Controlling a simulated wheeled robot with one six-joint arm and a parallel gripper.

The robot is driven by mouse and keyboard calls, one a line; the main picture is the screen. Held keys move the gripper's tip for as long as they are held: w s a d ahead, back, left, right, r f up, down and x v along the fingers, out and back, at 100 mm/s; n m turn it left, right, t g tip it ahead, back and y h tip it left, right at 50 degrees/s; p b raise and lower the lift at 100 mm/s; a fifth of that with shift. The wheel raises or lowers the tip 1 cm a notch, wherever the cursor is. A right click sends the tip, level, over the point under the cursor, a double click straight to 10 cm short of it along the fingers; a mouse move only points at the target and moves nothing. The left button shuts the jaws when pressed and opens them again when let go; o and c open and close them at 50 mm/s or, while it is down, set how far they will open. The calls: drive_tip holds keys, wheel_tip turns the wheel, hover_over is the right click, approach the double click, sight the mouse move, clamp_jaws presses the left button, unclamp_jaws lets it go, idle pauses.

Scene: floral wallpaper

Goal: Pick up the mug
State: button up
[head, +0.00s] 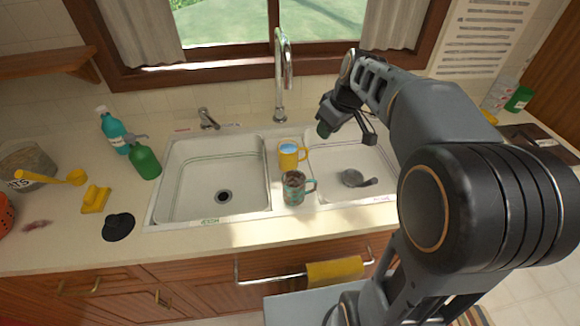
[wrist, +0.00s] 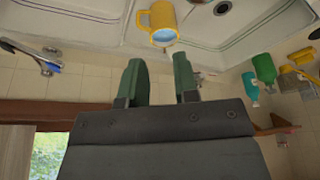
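Two mugs stand on the divider between the two sink basins. The yellow mug (head: 287,160) is at the back, with a pale blue inside and its handle to the right. The teal patterned mug (head: 294,192) is in front of it, handle also to the right. My gripper (head: 336,122) is above the back of the right basin, to the right of the mugs and apart from both. In the wrist view its two green fingers (wrist: 160,78) are spread with nothing between them. The yellow mug (wrist: 163,24) shows beyond the fingertips; the teal mug is not clearly seen there.
A ladle-like utensil (head: 354,179) lies in the right basin; the left basin (head: 200,184) is empty. The tall faucet (head: 281,80) rises behind the divider. Blue (head: 112,130) and green (head: 145,160) bottles stand left of the sink. A yellow towel (head: 334,272) hangs in front.

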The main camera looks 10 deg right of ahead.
sight(293, 156)
drive_tip(key=w+d+f+n+y+b, duration=0.1)
drive_tip(key=w+d+f+n+b, duration=0.25)
drive_tip(key=w+f, duration=0.5)
drive_tip(key=shift+n+g, duration=0.4)
drive_tip(key=shift+n, duration=0.05)
drive_tip(key=shift+w+a+r+p+x, duration=0.1)
drive_tip(key=shift+w+a+p+x, duration=0.15)
drive_tip(key=shift+x, duration=2.05)
drive_tip(key=shift+w+a+r+p+x, duration=0.1)
drive_tip(key=shift+w+a+p+x, duration=0.15)
drive_tip(key=shift+x, duration=2.05)
drive_tip(key=shift+w+a+r+p+x, duration=0.1)
drive_tip(key=shift+w+p+x, duration=0.2)
drive_tip(key=shift+x, duration=2)
drive_tip(key=shift+s, duration=0.1)
clamp_jaws()
drive_tip(key=shift+r+y, duration=0.15)
drive_tip(key=shift+y, duration=0.15)
